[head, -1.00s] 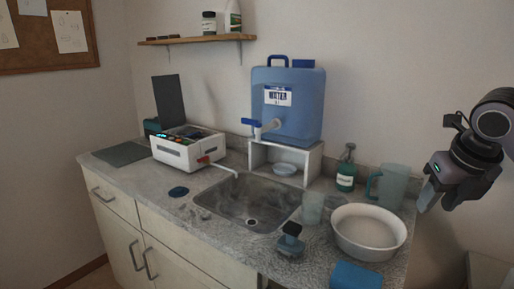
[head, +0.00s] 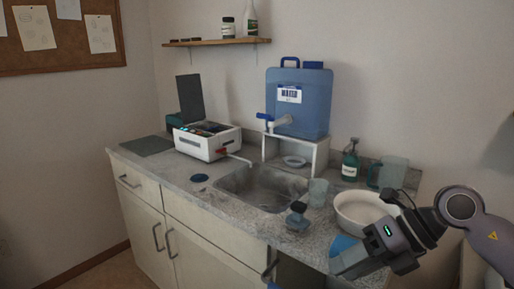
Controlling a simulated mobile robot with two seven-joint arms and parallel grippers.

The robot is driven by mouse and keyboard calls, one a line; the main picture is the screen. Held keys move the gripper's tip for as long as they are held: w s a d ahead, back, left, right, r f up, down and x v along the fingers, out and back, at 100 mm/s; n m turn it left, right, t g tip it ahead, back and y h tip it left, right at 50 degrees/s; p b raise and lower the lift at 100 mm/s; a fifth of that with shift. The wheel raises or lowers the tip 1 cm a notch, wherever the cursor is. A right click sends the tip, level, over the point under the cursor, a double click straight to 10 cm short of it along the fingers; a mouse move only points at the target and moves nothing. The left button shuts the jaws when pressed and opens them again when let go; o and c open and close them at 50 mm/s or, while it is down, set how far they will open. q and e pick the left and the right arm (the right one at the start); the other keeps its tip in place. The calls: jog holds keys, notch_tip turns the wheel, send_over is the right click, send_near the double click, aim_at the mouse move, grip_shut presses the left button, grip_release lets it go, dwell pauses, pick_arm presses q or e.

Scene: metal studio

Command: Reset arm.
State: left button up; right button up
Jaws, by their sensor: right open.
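My right arm comes in from the right edge. Its gripper (head: 350,264) is low, in front of the counter's front right corner, with its jaws open and nothing seen between them. It covers part of the white basin (head: 352,207) and most of a blue cloth-like item (head: 342,243) on the counter. My left gripper is not in view.
The counter (head: 240,224) has a sink (head: 262,187), a clear cup (head: 318,192), a scrub brush (head: 297,216), a soap bottle (head: 350,160) and a pitcher (head: 393,173). A blue water container (head: 300,108) stands on a white stand (head: 321,155). A white device (head: 205,143) is at left.

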jog(key=s+a+r+m+t+y, duration=0.1)
jog(key=s+a+m+t+y, duration=0.2)
jog(key=a+m+y, duration=0.55)
jog(key=d+f+m+t+h+p, duration=0.1)
jog(key=d+f+m+t+h, duration=0.4)
jog(key=m, duration=0.4)
jog(key=d+f+m+t+h, duration=0.2)
jog(key=f+m+t+h, duration=0.3)
jog(key=m+t, duration=0.4)
jog(key=s+d+f+m+g+h, duration=0.2)
jog(key=s+f+m+g, duration=0.2)
jog(key=f, duration=0.6)
jog(key=s+d+f+m+g+h, duration=0.2)
jog(key=s+f+m, duration=0.4)
jog(key=s+f, duration=0.3)
jog(key=f+g+h+p, duration=0.1)
jog(key=g, duration=0.1)
jog(key=shift+s+d+g, duration=0.2)
jog(key=shift+d+g, duration=0.05)
jog(key=shift+g, duration=0.05)
